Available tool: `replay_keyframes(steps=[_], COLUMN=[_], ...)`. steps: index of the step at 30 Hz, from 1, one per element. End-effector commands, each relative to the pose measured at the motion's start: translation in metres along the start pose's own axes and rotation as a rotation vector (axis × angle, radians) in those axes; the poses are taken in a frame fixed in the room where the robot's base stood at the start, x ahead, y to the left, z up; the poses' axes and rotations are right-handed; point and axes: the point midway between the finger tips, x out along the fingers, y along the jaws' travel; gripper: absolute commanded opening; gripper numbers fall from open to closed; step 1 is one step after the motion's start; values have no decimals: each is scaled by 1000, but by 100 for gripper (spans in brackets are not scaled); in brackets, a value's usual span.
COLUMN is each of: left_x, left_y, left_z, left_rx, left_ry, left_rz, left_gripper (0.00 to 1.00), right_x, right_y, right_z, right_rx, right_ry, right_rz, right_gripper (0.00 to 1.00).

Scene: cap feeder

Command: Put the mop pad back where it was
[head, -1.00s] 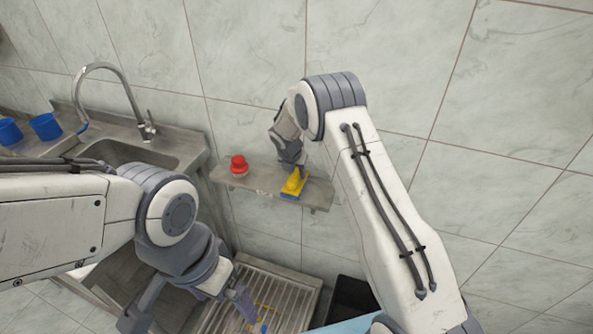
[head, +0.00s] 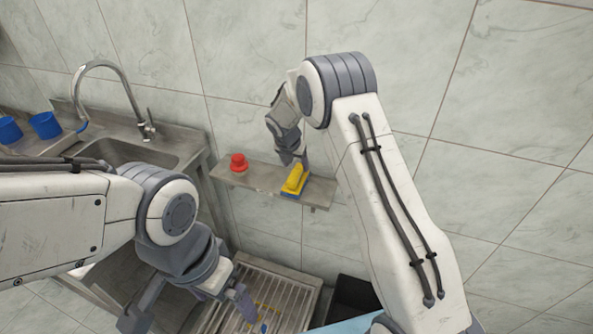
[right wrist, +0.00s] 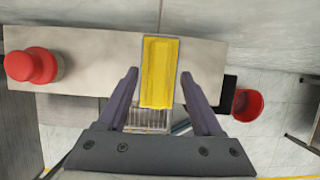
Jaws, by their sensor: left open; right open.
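A yellow block with a blue underside (head: 294,180) lies on the wall shelf (head: 262,181) near its right end; I take it for the mop pad, though its shape is small here. It also shows in the right wrist view (right wrist: 159,72), yellow side up. My right gripper (head: 291,161) is open just above it; in the right wrist view its fingers (right wrist: 158,78) stand on either side of the block, apart from it. My left gripper (head: 195,303) is open over the floor grate, low in the head view, with its fingers partly cut off or hidden.
A red knob-like object (head: 238,163) stands on the shelf's left; it shows in the wrist view (right wrist: 32,65). A slatted metal grate (head: 280,285) lies below, with something yellow and blue on it. A sink (head: 130,160) with blue cups is left. A red bucket (right wrist: 247,104) stands below.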

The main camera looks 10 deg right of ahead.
Motion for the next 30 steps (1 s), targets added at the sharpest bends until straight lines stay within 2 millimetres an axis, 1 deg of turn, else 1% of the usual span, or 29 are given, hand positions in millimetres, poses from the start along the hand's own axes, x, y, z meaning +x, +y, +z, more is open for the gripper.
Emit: replay_keyframes(steps=[1, 3, 6, 9, 13, 17, 20, 23, 26, 27, 29, 30], left_x=[3, 4, 6, 8, 8, 8, 8, 8, 8, 8, 8, 8], left_y=[0, 0, 0, -1, -1, -1, -1, -1, -1, -1, -1, -1], left_z=[0, 0, 0, 0, 0, 0, 0, 0, 0, 0, 0, 0], left_rx=[0, 0, 0, 0, 0, 0, 0, 0, 0, 0, 0, 0], left_ry=[0, 0, 0, 0, 0, 0, 0, 0, 0, 0, 0, 0], left_rz=[0, 0, 0, 0, 0, 0, 0, 0, 0, 0, 0, 0], left_gripper=[100, 100, 100, 100, 100, 100, 100, 100, 100, 100, 100, 100], right_x=[-13, -28, -47, -62, -73, -77, -86, -114, -155, -173, -198, -213], right_y=[1, 1, 0, 1, 0, 0, 2, 6, 5, 1, -8, -16], right_z=[0, 0, 0, 0, 0, -1, -8, -34, -80, -102, -137, -160], right_rx=[-1, 0, 0, 0, -1, 0, 42, 185, 433, 550, 730, 850], right_ry=[-3, -3, -2, -2, -1, 1, 9, 38, 97, 127, 173, 204], right_rz=[4, 4, 2, 2, 1, 0, 6, 21, 27, 24, 8, -8], right_gripper=[67, 67, 67, 67, 67, 67, 67, 67, 67, 67, 67, 67])
